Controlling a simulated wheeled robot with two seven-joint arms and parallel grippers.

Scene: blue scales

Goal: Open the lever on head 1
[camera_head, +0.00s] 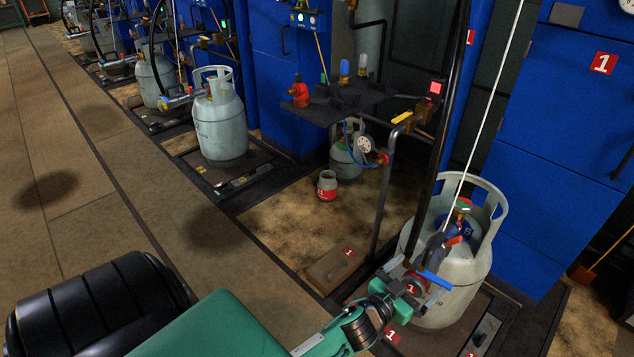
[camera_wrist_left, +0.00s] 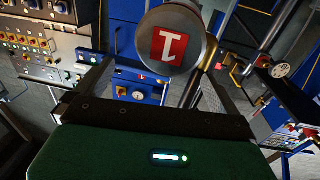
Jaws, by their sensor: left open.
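The grey gas cylinder (camera_head: 455,255) of place 1 stands upright on its scale at the right of the head view. Head 1 (camera_head: 411,288), with a red 1 label, is at the cylinder's near left side, and its blue lever (camera_head: 436,279) points right. My left gripper (camera_head: 402,287) is at the head; its fingertips are hard to make out there. In the left wrist view my open fingers (camera_wrist_left: 155,72) lie either side of the round end of the head with its red 1 label (camera_wrist_left: 169,46). I cannot tell whether they touch it. The lever is not clear there.
A black hose (camera_head: 440,140) and a white cord (camera_head: 490,115) hang above the head. A post (camera_head: 383,200) stands to its left, with a shelf (camera_head: 345,100) above. A blue cabinet (camera_head: 560,130) is behind. Other cylinders (camera_head: 219,125) stand at the left. The floor at left is clear.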

